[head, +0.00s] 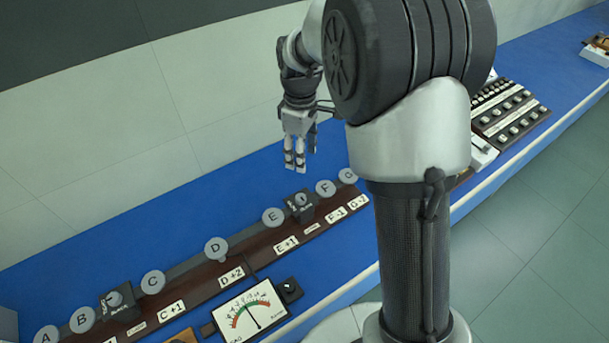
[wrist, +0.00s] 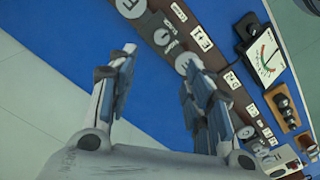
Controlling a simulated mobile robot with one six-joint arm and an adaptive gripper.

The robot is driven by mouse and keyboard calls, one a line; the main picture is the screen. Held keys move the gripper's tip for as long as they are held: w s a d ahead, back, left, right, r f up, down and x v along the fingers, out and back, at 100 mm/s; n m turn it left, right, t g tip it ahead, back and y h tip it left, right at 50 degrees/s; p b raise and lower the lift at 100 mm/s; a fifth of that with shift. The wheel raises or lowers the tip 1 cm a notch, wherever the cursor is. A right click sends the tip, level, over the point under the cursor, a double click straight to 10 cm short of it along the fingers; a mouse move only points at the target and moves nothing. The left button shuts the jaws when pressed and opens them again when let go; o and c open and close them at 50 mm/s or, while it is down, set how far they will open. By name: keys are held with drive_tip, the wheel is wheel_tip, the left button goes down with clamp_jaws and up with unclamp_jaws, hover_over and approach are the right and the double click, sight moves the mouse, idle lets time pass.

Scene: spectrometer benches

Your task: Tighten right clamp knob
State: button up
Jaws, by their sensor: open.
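The right clamp (head: 300,206) is a dark block with a grey round knob (head: 302,199) on the rail between discs E (head: 272,217) and F (head: 326,188). In the wrist view the right clamp (wrist: 158,36) lies beyond the fingertips near the top. A second clamp, the left one (head: 119,303), sits between discs B and C. My gripper (head: 296,163) is open and empty, pointing down above the blue bench, behind the right clamp and apart from it. Its two fingers (wrist: 162,85) show apart in the wrist view.
The dark rail board (head: 200,295) carries several lettered discs and label plates. A meter (head: 250,312) with a small knob box (head: 289,290) stands in front. A panel of knobs (head: 510,115) lies to the right. The blue bench (head: 230,190) behind the rail is clear up to the wall.

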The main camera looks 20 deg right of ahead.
sight(301, 197)
wheel_tip(301, 197, down, 17)
drive_tip(key=b, duration=0.3)
drive_tip(key=shift+s+a, duration=0.15)
drive_tip(key=shift+c, duration=0.2)
drive_tip(key=c, duration=1)
drive_tip(key=shift+c, duration=0.2)
